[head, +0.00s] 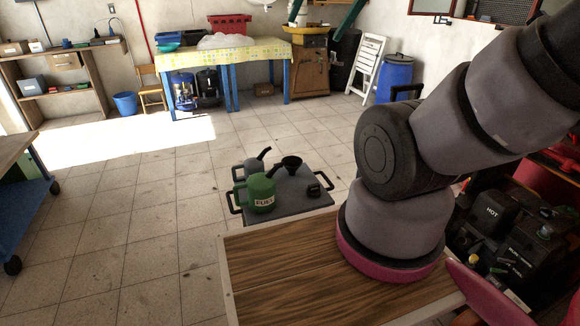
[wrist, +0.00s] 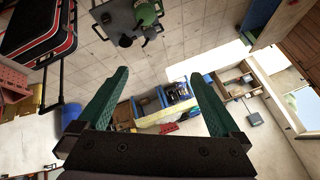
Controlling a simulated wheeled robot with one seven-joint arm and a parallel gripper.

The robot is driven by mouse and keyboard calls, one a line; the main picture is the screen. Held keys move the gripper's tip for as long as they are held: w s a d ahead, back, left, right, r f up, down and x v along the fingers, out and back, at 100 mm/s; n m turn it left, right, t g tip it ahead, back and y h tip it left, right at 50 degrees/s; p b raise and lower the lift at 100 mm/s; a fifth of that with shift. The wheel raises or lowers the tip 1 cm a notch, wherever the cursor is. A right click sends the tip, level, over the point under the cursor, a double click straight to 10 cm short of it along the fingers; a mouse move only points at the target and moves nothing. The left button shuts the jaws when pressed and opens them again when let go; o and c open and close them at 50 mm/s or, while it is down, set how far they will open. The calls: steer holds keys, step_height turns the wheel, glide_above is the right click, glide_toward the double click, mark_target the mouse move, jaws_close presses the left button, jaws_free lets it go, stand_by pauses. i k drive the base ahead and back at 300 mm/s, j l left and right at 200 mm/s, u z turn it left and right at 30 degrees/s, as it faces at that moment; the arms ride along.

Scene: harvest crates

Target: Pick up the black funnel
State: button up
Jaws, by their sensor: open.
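The black funnel (head: 292,162) stands on a low grey cart (head: 290,203) in the head view, right of the grey can and behind the green fuel can (head: 264,193). In the wrist view a dark round shape that looks like the funnel (wrist: 125,41) shows on the cart near the top, small and partly unclear. My gripper (wrist: 160,75) is open, its two teal fingers wide apart with nothing between them. It is well away from the cart. In the head view my arm rises at the right and my gripper is out of frame.
A cloth-covered table (head: 222,54) and a blue barrel (head: 394,78) stand at the back. Open tiled floor lies left of the cart.

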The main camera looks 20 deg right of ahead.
mark_target(292, 162)
steer(key=i+l+u, duration=0.1)
steer(key=i+l, duration=0.15)
steer(key=i+l+u, duration=0.1)
steer(key=i+l, duration=0.2)
steer(key=l, duration=0.2)
steer(key=i+l+u, duration=0.15)
steer(key=l, duration=0.25)
steer(key=i+l+u, duration=0.1)
steer(key=i+l, duration=0.2)
steer(key=l, duration=0.15)
